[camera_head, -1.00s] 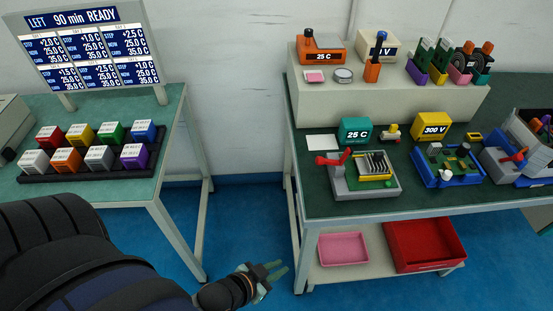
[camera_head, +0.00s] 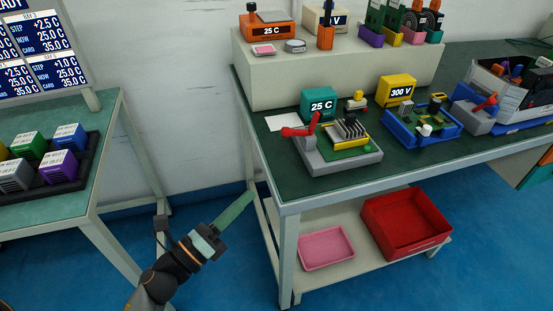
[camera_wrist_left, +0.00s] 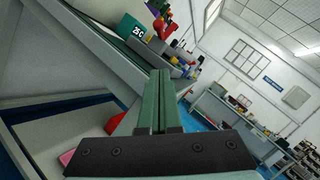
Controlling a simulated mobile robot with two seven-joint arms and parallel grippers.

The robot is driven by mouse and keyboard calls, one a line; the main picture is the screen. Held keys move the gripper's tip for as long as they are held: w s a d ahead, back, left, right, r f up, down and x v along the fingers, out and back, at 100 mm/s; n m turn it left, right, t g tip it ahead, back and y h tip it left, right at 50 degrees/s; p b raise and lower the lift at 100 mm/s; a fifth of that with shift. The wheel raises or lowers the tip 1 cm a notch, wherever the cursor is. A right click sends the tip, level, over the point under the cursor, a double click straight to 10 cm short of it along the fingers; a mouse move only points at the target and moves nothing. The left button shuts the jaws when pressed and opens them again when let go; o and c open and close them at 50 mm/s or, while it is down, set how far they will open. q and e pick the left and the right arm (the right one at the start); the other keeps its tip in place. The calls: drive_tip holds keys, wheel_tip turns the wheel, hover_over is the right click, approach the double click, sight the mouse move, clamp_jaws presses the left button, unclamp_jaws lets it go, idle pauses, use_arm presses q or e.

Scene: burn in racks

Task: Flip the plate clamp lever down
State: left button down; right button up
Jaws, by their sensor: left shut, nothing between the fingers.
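The plate clamp is a grey fixture (camera_head: 345,163) near the front left corner of the right bench. Its red lever (camera_head: 299,128) stands raised at the fixture's left side. A green board with a finned block (camera_head: 349,133) sits on the fixture. My left gripper (camera_head: 242,202) is shut and empty, below and left of the fixture, off the bench's left edge. In the left wrist view its green fingers (camera_wrist_left: 160,80) lie together, pointing toward the bench top, with a red part (camera_wrist_left: 161,24) beyond them. My right gripper is not in view.
A teal 25 C block (camera_head: 319,103) and a yellow 300 V block (camera_head: 397,90) stand behind the fixture. A blue tray (camera_head: 423,133) is to its right. The bench edge and leg (camera_head: 287,250) are close to my left gripper. Pink (camera_head: 326,248) and red (camera_head: 405,222) bins sit below.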

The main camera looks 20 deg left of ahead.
sight(277, 179)
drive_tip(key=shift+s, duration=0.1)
use_arm(q)
drive_tip(key=p+x, duration=0.2)
drive_tip(key=x, duration=0.8)
drive_tip(key=shift+w+d+r, duration=0.15)
drive_tip(key=shift+r, duration=0.05)
drive_tip(key=shift+w+a+r+p, duration=0.35)
drive_tip(key=shift+w+r+p, duration=0.3)
drive_tip(key=shift+w+r, duration=0.2)
drive_tip(key=shift+w+a+r, duration=0.1)
drive_tip(key=shift+w+r, duration=0.2)
drive_tip(key=shift+w, duration=0.15)
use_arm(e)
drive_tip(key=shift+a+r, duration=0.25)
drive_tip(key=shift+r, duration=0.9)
